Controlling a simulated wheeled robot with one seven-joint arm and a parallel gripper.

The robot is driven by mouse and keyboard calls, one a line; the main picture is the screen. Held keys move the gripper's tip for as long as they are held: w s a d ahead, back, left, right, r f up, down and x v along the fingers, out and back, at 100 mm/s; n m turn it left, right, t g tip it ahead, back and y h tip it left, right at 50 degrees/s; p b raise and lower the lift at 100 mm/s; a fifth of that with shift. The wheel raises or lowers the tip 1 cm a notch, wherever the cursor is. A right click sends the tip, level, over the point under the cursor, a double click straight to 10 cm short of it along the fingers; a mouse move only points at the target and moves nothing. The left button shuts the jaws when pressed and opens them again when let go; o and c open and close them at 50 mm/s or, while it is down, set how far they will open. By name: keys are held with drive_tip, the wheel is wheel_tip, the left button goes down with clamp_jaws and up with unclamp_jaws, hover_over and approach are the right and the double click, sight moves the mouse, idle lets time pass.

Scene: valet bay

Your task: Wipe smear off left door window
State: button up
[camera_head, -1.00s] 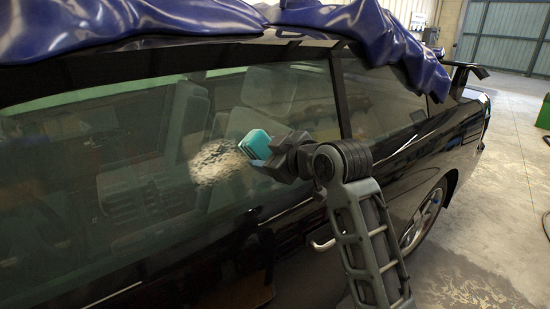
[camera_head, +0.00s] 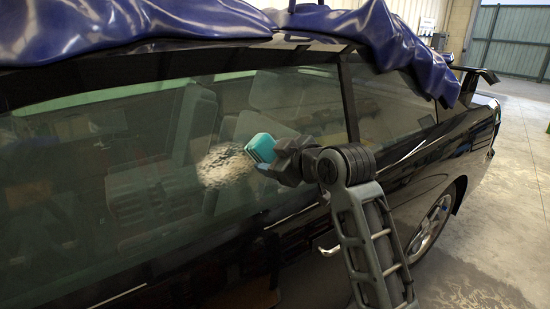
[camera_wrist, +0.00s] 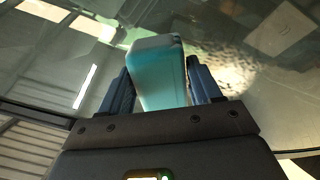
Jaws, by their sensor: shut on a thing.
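The left door window (camera_head: 150,125) is a large dark pane of the black car. A pale, speckled smear (camera_head: 226,167) lies on it, left of my gripper, and part of it also shows behind the gripper in the wrist view (camera_wrist: 235,70). My gripper (camera_head: 275,155) is shut on a teal block-shaped wiper (camera_head: 261,147), which also shows between the fingers in the wrist view (camera_wrist: 158,75). The wiper is at the right edge of the smear in the head view. I cannot tell whether it touches the glass.
A crumpled blue cover (camera_head: 120,30) lies over the car roof and hangs above the window's top edge. The door handle (camera_head: 328,250) is below my gripper. Open concrete floor (camera_head: 510,220) lies to the right of the car.

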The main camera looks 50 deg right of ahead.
drive_tip(key=shift+x, duration=0.95)
drive_tip(key=shift+a, duration=0.1)
drive_tip(key=shift+w+a+p, duration=0.2)
drive_tip(key=shift+a+p, duration=0.1)
drive_tip(key=shift+a, duration=0.55)
drive_tip(key=shift+w+a+p, duration=0.2)
drive_tip(key=shift+a+p, duration=0.05)
drive_tip(key=shift+a, duration=0.55)
drive_tip(key=shift+w+a+p, duration=0.4)
drive_tip(key=shift+a, duration=0.8)
drive_tip(key=shift+w+a+p, duration=0.35)
drive_tip(key=shift+w+a, duration=0.1)
drive_tip(key=shift+a, duration=0.75)
drive_tip(key=shift+w+a+p, duration=0.4)
drive_tip(key=shift+a, duration=0.8)
drive_tip(key=shift+w+a+p, duration=0.25)
drive_tip(key=shift+a+p, duration=0.05)
drive_tip(key=shift+a, duration=0.65)
drive_tip(key=shift+w+a+p, duration=0.25)
drive_tip(key=shift+a, duration=0.65)
drive_tip(key=shift+p, duration=0.3)
